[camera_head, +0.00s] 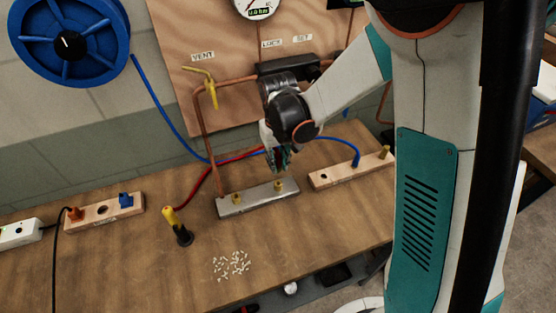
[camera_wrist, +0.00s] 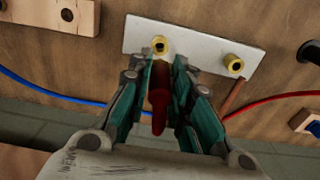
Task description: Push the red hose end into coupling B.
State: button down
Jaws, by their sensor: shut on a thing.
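My gripper (camera_head: 277,165) is shut on the red hose end (camera_wrist: 158,100), which shows between its teal fingers (camera_wrist: 165,68) in the wrist view. A pale metal plate (camera_head: 258,200) on the bench carries two brass couplings. No letters are readable on them, so I cannot tell which is B. In the head view, my gripper is above and behind the right coupling (camera_head: 278,187); the left coupling (camera_head: 237,198) is clear. In the wrist view, the hose end points towards the coupling (camera_wrist: 160,45) between the fingertips. Whether they touch is not visible. The other coupling (camera_wrist: 233,65) stands to the right.
A wooden block (camera_head: 340,174) at right holds the blue hose's end (camera_head: 356,160). The red hose (camera_head: 195,188) runs left behind the plate. A copper pipe (camera_head: 205,140) rises behind.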

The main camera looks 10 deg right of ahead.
aim_at(278, 171)
jog(key=shift+f+b, duration=2.35)
jog(key=shift+f, duration=0.15)
jog(key=c, duration=2.2)
grip_release()
grip_shut()
jog(key=shift+f+b, duration=1.45)
jog(key=shift+b, duration=0.1)
jog(key=o, duration=0.8)
grip_release()
jog(key=shift+o, duration=0.2)
